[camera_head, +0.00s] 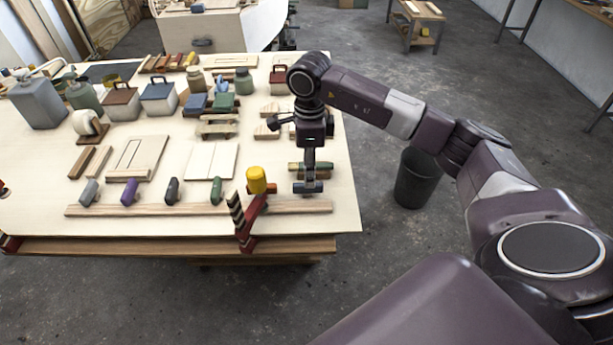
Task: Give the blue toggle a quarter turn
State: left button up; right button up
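A dark blue-grey piece (308,188), which looks like the blue toggle, sits at the right end of the wooden strip (160,208) along the table's front. My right gripper (309,178) points straight down over it, with its narrow fingers at or just above the piece. They partly cover it, and I cannot tell whether they touch or grip it. Other toggles stand in a row to the left: grey (89,193), purple (130,192), black (172,190) and green (216,191). My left gripper is not in view.
A red clamp (248,222) and a yellow knob (256,178) stand just left of my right gripper. Small wooden blocks, boxes and bottles crowd the table (50,160) behind. A dark bin (416,180) stands on the floor to the right.

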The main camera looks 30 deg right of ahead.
jog(key=f, duration=0.2)
jog(key=f+p, duration=0.1)
jog(key=shift+w+f, duration=0.2)
jog(key=shift+f, duration=0.6)
grip_shut()
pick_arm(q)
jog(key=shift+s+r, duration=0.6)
